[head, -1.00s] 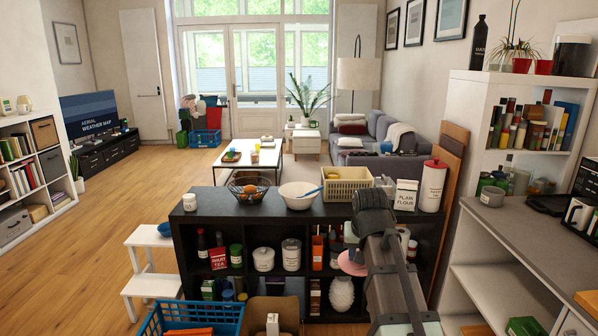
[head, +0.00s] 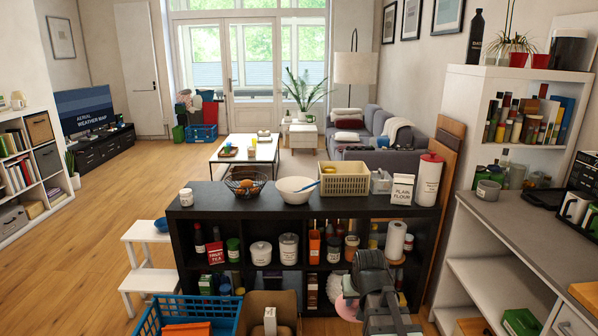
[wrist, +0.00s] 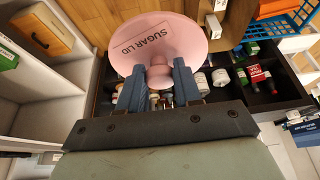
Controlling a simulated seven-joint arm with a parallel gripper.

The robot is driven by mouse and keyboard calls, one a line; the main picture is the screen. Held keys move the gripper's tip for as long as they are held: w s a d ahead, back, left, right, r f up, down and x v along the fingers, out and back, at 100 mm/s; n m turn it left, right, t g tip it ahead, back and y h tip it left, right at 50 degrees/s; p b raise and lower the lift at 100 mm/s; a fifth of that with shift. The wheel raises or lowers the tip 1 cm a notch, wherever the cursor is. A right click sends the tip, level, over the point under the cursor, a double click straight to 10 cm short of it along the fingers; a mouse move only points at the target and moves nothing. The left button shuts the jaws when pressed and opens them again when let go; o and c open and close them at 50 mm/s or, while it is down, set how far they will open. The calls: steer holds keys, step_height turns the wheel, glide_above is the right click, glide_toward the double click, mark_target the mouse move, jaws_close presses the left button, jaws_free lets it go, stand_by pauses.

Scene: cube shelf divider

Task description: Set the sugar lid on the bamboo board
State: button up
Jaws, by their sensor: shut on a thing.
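My gripper (wrist: 157,72) is shut on the knob of the pink sugar lid (wrist: 185,35), a round disc with "SUGAR LID" printed on it. In the head view the lid (head: 347,308) shows as a pink edge beside my wrist, low in front of the black cube shelf. My fingers are hidden there. I cannot tell for sure which thing is the bamboo board. Tall wooden boards (head: 449,142) lean at the right end of the shelf, and a tan wooden piece (head: 586,296) lies at the edge of the grey counter.
The black shelf (head: 215,200) holds jars, bottles and a paper roll in its compartments. On its top stand a wire basket, a white bowl (head: 297,190), a cream basket and a flour box. A blue crate (head: 187,316) and a brown bin stand in front. Open floor lies left.

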steer(key=shift+d, duration=0.1)
steer(key=s+d+r+m, duration=0.1)
steer(key=s+d+r, duration=0.15)
steer(key=d, duration=1.15)
steer(key=s+d+r, duration=0.1)
steer(key=d+r, duration=0.3)
steer(key=d, duration=1)
steer(key=s+d+r+m, duration=0.1)
steer(key=s+d+r, duration=0.15)
steer(key=d, duration=1.15)
steer(key=s+d+r, duration=0.3)
steer(key=s+d, duration=0.4)
steer(key=d, duration=0.3)
steer(key=s+d+r, duration=0.4)
steer(key=s+d, duration=0.3)
steer(key=d, duration=0.2)
steer(key=s+d+r+m+h, duration=0.1)
steer(key=s+d, duration=0.3)
steer(key=s, duration=0.5)
steer(key=s+d+m, duration=0.1)
steer(key=s+d, duration=0.4)
steer(key=s, duration=0.3)
steer(key=shift+a+f, duration=0.15)
steer(key=shift+f, duration=3.1)
steer(key=shift+f, duration=0.6)
